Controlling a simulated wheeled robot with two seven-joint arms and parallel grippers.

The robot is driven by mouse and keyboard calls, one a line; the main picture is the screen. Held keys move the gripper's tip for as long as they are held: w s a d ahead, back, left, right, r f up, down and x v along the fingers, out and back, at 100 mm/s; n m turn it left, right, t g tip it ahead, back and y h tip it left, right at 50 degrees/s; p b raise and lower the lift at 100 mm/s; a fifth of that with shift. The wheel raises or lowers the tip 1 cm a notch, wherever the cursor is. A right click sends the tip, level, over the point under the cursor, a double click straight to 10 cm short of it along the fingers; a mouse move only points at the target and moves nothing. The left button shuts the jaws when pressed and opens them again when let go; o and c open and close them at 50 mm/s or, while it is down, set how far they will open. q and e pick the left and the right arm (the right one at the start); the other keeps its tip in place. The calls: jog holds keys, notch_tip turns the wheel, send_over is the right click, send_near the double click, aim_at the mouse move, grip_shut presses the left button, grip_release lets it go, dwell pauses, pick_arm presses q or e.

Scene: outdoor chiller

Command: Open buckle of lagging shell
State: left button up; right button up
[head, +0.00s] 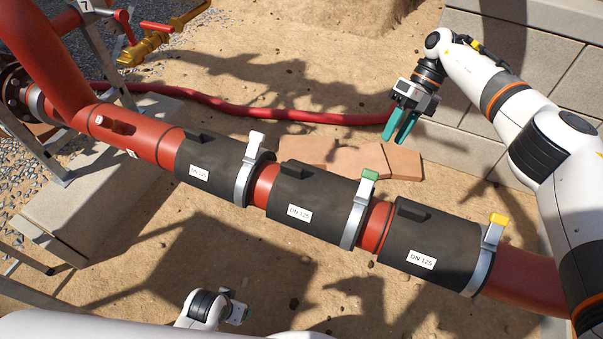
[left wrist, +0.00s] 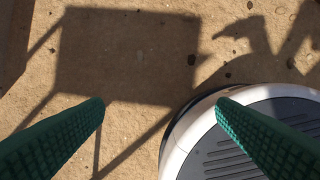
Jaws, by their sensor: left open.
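Three black lagging shells labelled DN 125 sit along a red pipe in the head view: left (head: 215,160), middle (head: 315,208) and right (head: 430,242). Each has a silver band at its right end, with a white buckle (head: 256,139), a green buckle (head: 370,175) and a yellow buckle (head: 499,220). My right gripper (head: 400,138) hangs beyond the pipe, open and empty, apart from the shells. My left arm shows only partly at the bottom of the head view. In the left wrist view, my left gripper (left wrist: 160,105) is open and empty over sand.
A red hose (head: 260,112) crosses the sand behind the pipe, near flat terracotta slabs (head: 350,160). A block wall (head: 535,75) stands at the right. A yellow valve (head: 150,45) and a metal ladder frame (head: 105,60) are at the upper left. Sand before the pipe is mostly clear.

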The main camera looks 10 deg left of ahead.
aim_at(290, 171)
pick_arm(q)
jog(key=w+a+r+m+t+y, duration=0.35)
jog(key=w+r+m+t, duration=0.65)
jog(key=w+m, duration=0.5)
jog(key=w+d+r+m+t+h, duration=0.2)
jog(key=d+r+m+h, duration=0.3)
jog(key=m, duration=0.6)
jog(key=w+d+r+m+t+h, duration=0.2)
jog(key=d+r+m+t+h, duration=0.15)
jog(key=d+r+m, duration=0.55)
jog(key=w+f, duration=0.1)
jog(key=w, duration=0.2)
jog(key=w+d+f+m, duration=0.1)
jog(key=w, duration=0.3)
jog(key=w+d+f+m+g, duration=0.1)
jog(key=w, duration=0.2)
jog(key=shift+w, duration=0.2)
